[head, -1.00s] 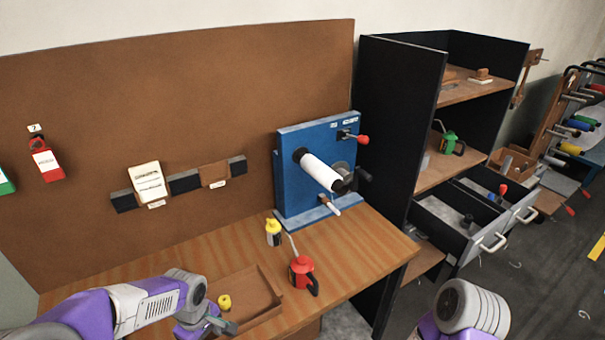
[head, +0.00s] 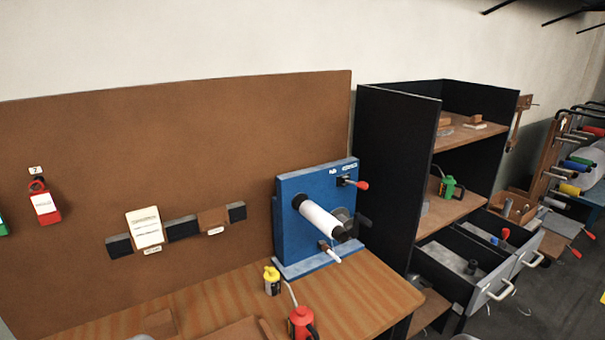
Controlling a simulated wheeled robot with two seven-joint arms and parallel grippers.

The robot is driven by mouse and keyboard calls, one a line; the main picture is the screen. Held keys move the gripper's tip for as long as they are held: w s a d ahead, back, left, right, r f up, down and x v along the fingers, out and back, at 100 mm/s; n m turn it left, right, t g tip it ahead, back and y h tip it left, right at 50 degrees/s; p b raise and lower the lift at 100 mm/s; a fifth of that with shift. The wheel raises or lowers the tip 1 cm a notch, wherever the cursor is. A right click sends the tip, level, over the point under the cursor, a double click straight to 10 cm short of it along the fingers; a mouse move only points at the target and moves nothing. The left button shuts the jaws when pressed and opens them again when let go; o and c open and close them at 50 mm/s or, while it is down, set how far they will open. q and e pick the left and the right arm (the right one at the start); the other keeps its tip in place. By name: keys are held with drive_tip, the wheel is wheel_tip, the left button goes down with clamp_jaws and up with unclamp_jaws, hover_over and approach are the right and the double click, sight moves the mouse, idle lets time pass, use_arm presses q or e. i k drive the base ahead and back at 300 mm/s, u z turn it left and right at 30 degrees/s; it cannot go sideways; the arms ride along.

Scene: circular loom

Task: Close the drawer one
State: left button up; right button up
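Two grey drawers stand pulled out side by side from the black cabinet at the right of the head view. The nearer drawer (head: 447,262) holds a small dark cylinder and has a pale handle on its front. The farther drawer (head: 522,252) has a similar handle and holds a red-topped item and a small blue item. I cannot tell which one is drawer one. Neither of my grippers shows in the head view.
The black cabinet (head: 395,180) has open shelves above the drawers, with a green can (head: 447,187) on one. A wooden table (head: 365,290) at left bears a blue machine (head: 300,205) and a red oil can (head: 301,322). Dark floor lies right of the drawers.

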sight(442, 258)
drive_tip(key=z, duration=1.85)
drive_tip(key=i, duration=1.15)
drive_tip(key=u, duration=0.5)
